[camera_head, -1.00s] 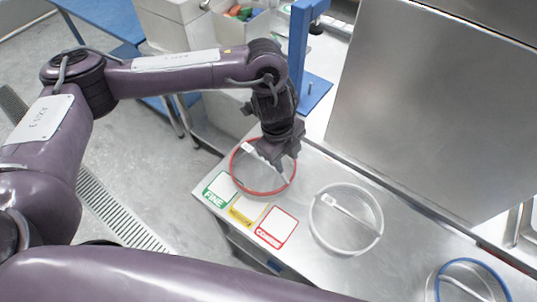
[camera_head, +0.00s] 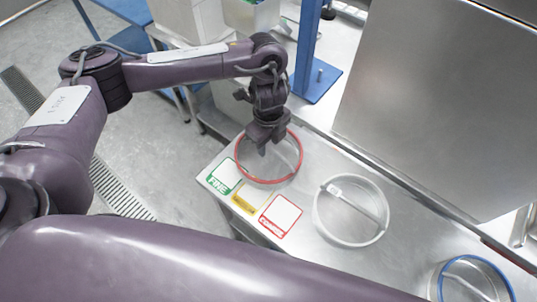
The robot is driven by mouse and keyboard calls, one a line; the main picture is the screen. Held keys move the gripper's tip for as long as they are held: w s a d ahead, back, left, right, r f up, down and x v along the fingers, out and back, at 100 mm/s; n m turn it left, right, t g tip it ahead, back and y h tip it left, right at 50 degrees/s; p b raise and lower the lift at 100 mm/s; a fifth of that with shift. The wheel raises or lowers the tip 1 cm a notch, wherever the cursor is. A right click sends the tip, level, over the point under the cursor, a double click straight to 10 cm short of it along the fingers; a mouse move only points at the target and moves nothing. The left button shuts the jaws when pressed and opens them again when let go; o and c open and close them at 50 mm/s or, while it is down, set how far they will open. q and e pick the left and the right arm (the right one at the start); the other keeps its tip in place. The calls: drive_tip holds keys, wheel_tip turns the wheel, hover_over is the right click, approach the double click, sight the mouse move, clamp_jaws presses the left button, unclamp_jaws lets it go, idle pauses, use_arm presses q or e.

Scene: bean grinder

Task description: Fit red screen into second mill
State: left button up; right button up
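The red screen (camera_head: 270,181), a round red-rimmed ring, lies on the metal bench at its left end. My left gripper (camera_head: 262,146) points down over the ring's upper part, with its fingers at or just above the ring. Whether the fingers are apart or closed on anything is too small to tell. A white-rimmed screen (camera_head: 350,245) lies to the right, and a blue-rimmed screen (camera_head: 470,258) lies at the lower right edge. No mill can be made out for certain. My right gripper is not in view; a purple arm link crosses the bottom.
Green FINE (camera_head: 223,177), yellow (camera_head: 249,197) and red COARSE (camera_head: 280,216) cards lie along the bench's front edge. A blue post (camera_head: 307,45) on a blue base stands behind the gripper. A large steel panel (camera_head: 435,100) rises behind the bench. Bare bench lies between the screens.

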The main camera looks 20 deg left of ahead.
use_arm(q)
drive_tip(key=shift+f, duration=0.25)
idle(0.6)
drive_tip(key=shift+c, duration=0.4)
clamp_jaws()
idle(1.0)
